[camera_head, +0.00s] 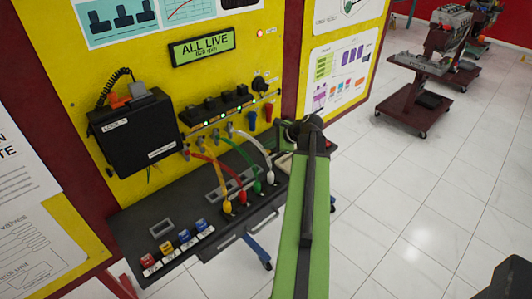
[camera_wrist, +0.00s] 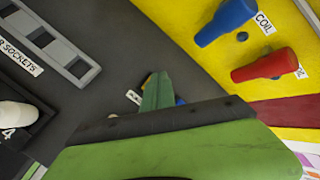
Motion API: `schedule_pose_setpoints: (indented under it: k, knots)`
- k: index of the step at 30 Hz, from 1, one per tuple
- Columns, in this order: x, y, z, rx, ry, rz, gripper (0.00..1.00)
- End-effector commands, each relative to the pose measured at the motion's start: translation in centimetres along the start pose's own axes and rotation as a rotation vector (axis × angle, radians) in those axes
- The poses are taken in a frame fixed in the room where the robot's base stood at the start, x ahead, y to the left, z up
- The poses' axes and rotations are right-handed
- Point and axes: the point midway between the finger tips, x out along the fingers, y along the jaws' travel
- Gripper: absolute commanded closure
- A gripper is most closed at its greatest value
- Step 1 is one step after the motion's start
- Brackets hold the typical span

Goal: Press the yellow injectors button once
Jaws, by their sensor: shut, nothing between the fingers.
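The yellow button (camera_head: 166,247) sits in a row at the front left of the dark desk panel in the head view, between a red button (camera_head: 148,261) and a blue one (camera_head: 184,236). Its label is too small to read. My gripper is largely hidden behind my green arm in the head view, off to the right of the row. In the wrist view my gripper (camera_wrist: 158,88) is shut and empty, its green fingers over the dark panel. Small blue and yellow bits show beside the fingertips; I cannot tell what they are.
Yellow, red, green and white leads (camera_head: 243,172) arch from the wall sockets to the desk. A blue plug (camera_wrist: 226,20) and a red plug (camera_wrist: 264,66) stick out of the yellow wall near my gripper. A display (camera_head: 203,46) reads ALL LIVE.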

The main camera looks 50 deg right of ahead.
Motion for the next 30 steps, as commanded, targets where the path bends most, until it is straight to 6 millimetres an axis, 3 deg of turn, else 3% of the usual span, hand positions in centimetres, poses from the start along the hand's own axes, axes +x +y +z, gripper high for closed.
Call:
schedule_pose_setpoints:
  k: [30]
  knots:
    - [0.57, 0.42, -0.57, 0.001, 0.001, -0.001, 1.00]
